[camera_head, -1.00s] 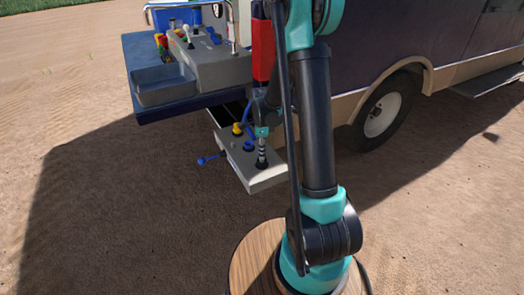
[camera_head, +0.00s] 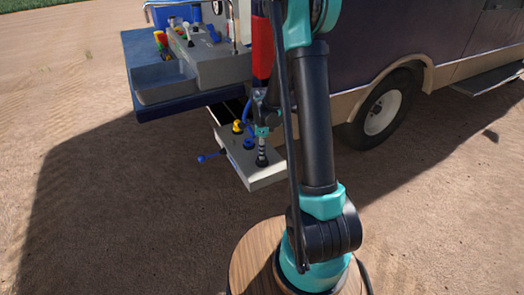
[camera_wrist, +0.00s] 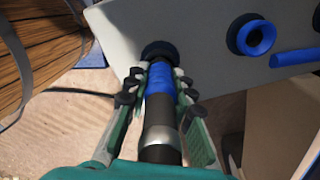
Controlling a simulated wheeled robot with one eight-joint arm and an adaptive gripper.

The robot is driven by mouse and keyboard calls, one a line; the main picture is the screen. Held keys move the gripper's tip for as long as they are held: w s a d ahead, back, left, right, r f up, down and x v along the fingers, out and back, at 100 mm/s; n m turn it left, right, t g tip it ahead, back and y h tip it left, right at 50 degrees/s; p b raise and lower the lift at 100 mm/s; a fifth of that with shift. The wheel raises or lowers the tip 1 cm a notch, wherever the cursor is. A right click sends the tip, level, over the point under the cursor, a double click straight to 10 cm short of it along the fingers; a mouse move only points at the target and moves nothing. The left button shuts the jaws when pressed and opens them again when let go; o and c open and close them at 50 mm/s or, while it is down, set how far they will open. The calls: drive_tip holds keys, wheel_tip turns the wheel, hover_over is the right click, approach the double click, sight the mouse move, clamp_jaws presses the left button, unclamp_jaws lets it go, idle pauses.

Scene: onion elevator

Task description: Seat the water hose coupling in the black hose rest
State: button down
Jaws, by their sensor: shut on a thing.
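In the wrist view my gripper (camera_wrist: 159,78) has its green fingers on both sides of the hose coupling (camera_wrist: 160,80), a dark cylinder with a blue band and a metal ring. The black hose rest (camera_wrist: 160,49) is a round ring on the grey panel, and the coupling's far end lines up with it. In the head view my gripper (camera_head: 262,131) is above the rest (camera_head: 262,162), with the coupling (camera_head: 262,147) upright between them. Its lower end meets or overlaps the rest; I cannot tell how deep it sits.
A grey sink unit (camera_head: 165,84) stands behind on a blue ledge. The vehicle wheel (camera_head: 381,113) is at right. Open dirt lies at left.

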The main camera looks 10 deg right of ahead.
drive_tip(key=shift+f, duration=0.35)
drive_tip(key=c, duration=1.2)
unclamp_jaws()
